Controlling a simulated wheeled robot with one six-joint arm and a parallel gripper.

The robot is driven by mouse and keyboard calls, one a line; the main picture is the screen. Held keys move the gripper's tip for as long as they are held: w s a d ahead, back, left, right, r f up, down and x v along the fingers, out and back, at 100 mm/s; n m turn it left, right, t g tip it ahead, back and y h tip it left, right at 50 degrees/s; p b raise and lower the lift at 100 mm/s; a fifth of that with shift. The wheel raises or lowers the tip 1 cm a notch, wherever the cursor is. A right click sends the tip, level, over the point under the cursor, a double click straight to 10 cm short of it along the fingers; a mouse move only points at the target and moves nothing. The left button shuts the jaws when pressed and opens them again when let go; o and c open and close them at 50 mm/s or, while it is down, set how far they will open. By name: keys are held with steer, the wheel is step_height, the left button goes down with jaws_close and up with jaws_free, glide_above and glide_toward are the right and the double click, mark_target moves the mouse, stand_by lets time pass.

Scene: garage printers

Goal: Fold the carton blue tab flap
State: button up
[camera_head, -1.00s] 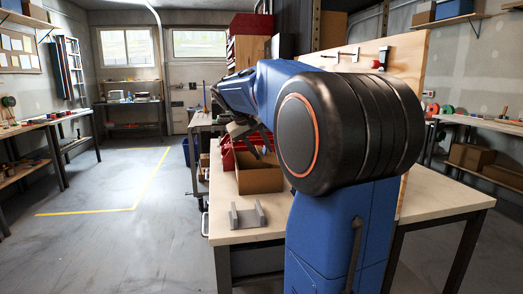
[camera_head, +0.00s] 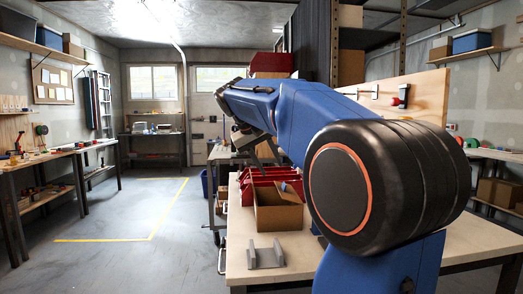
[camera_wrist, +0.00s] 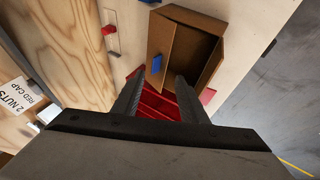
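The open brown carton (camera_head: 278,219) stands on the workbench beyond the grey bracket. In the wrist view the carton (camera_wrist: 184,25) shows its dark inside and a flap standing out on its left side. The blue tab (camera_wrist: 156,64) is on that flap, just beyond my fingertips. A small blue patch also shows at the carton's top in the head view, partly hard to make out. My gripper (camera_wrist: 160,76) is open and empty, its two fingers apart and pointing toward the carton. In the head view my arm hides part of the area behind the carton.
Red bins (camera_head: 270,176) stand behind the carton, and red also shows between my fingers in the wrist view. A grey bracket (camera_head: 265,257) lies on the workbench (camera_head: 240,268) near its front left. An upright wooden board (camera_head: 425,95) stands at the right. The floor to the left is clear.

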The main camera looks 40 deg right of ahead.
steer(key=v, duration=0.6)
steer(key=shift+a+r, duration=0.2)
steer(key=shift+d, duration=0.15)
steer(key=c, duration=0.8)
steer(key=shift+s+d, duration=0.1)
steer(key=shift+d, duration=0.25)
jaws_close()
steer(key=s+d+r+m+t+y, duration=0.1)
steer(key=s+d+r+t+y, duration=0.15)
steer(key=d+y, duration=0.6)
steer(key=h, duration=0.2)
glide_above(287, 191)
steer(key=f, duration=1.1)
steer(key=shift+s, duration=0.25)
steer(key=shift+w+a+f, duration=0.15)
steer(key=shift+a+f, duration=0.05)
steer(key=shift+f, duration=0.6)
